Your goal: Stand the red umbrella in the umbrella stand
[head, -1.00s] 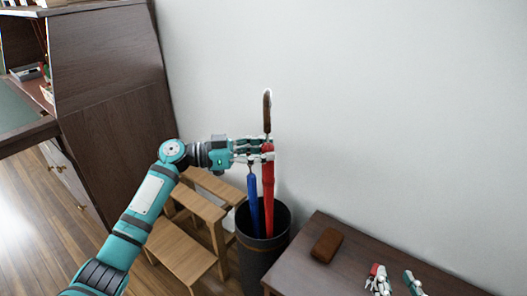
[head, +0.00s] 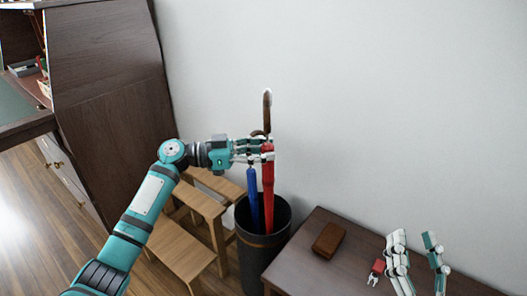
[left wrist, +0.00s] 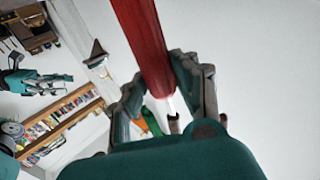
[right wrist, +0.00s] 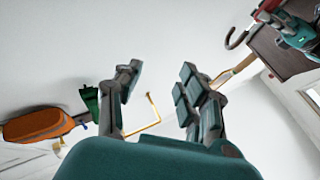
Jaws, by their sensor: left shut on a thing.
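The red umbrella (head: 268,185) is upright with its brown hooked handle on top. My left gripper (head: 262,150) is shut around it just below the handle. In the left wrist view the red umbrella (left wrist: 143,40) runs between the fingers (left wrist: 160,90). Its lower part goes down inside the dark umbrella stand (head: 262,250); its tip is hidden by the stand wall, so I cannot tell if it touches the bottom. A blue umbrella (head: 253,200) stands in it just to the left. My right gripper (head: 415,260) is open and empty over the table; it also shows in the right wrist view (right wrist: 160,80).
A dark wooden table (head: 300,262) is close to the stand's right, with a brown case (head: 328,240) and a small red item (head: 378,267) on it. Wooden steps (head: 180,250) stand to the left. A dark bureau (head: 105,90) is further left, and a bare wall behind.

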